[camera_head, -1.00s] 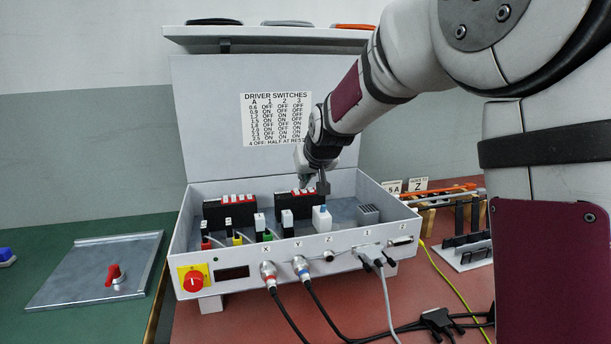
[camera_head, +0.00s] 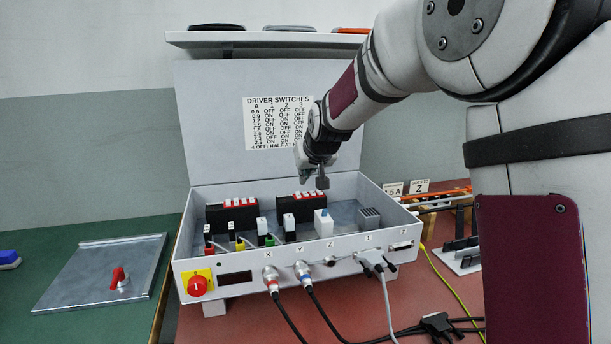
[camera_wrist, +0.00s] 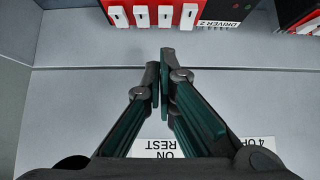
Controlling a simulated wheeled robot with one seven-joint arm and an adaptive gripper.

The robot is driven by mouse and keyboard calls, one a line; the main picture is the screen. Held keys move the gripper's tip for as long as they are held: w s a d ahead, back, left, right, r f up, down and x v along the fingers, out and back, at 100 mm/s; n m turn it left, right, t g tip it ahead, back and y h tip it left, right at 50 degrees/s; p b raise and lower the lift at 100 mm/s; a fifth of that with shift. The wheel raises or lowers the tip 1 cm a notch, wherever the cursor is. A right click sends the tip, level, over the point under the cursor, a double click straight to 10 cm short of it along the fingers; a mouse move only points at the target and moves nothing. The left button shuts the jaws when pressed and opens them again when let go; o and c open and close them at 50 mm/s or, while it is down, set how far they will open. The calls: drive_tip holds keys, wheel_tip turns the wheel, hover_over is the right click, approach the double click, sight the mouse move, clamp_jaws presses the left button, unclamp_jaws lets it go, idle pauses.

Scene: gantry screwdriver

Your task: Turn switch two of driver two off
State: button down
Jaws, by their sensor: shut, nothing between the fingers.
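Driver 2 is the right-hand black and red block (camera_head: 302,204) in the open grey control box. In the wrist view, driver 2 (camera_wrist: 220,24) shows its label and a red top edge with several white switches (camera_wrist: 165,16) in a row. I cannot tell which way each switch is set. My gripper (camera_wrist: 159,72) is shut and empty, its fingertips apart from the switches, below the row in the wrist view. In the head view, my gripper (camera_head: 322,183) hangs just above and right of driver 2.
A second driver (camera_head: 232,214) stands to the left. The open lid (camera_head: 215,125) with a switch table (camera_head: 277,122) rises behind. White and grey blocks (camera_head: 324,223) stand in the box. The front wall carries a red knob (camera_head: 197,285) and cables.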

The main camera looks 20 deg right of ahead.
wheel_tip(320, 180, up, 3)
drive_tip(key=shift+w+r+p, duration=0.1)
drive_tip(key=shift+p, duration=0.8)
drive_tip(key=p+v, duration=0.2)
drive_tip(key=v, duration=0.7)
drive_tip(key=shift+w+r, duration=0.25)
drive_tip(key=shift+r, duration=0.3)
drive_tip(key=s+f+g, duration=0.3)
drive_tip(key=s+f, duration=0.1)
drive_tip(key=s, duration=1.2)
drive_tip(key=s+f+g, duration=0.3)
drive_tip(key=s, duration=1.3)
drive_tip(key=s+f+g, duration=0.3)
drive_tip(key=s+f, duration=0.1)
drive_tip(key=s, duration=1.2)
wheel_tip(320, 180, up, 24)
drive_tip(key=t+p, duration=0.3)
drive_tip(key=p, duration=1.8)
drive_tip(key=shift+s+t+p, duration=0.15)
drive_tip(key=shift+t+p, duration=0.15)
drive_tip(key=shift+t, duration=0.1)
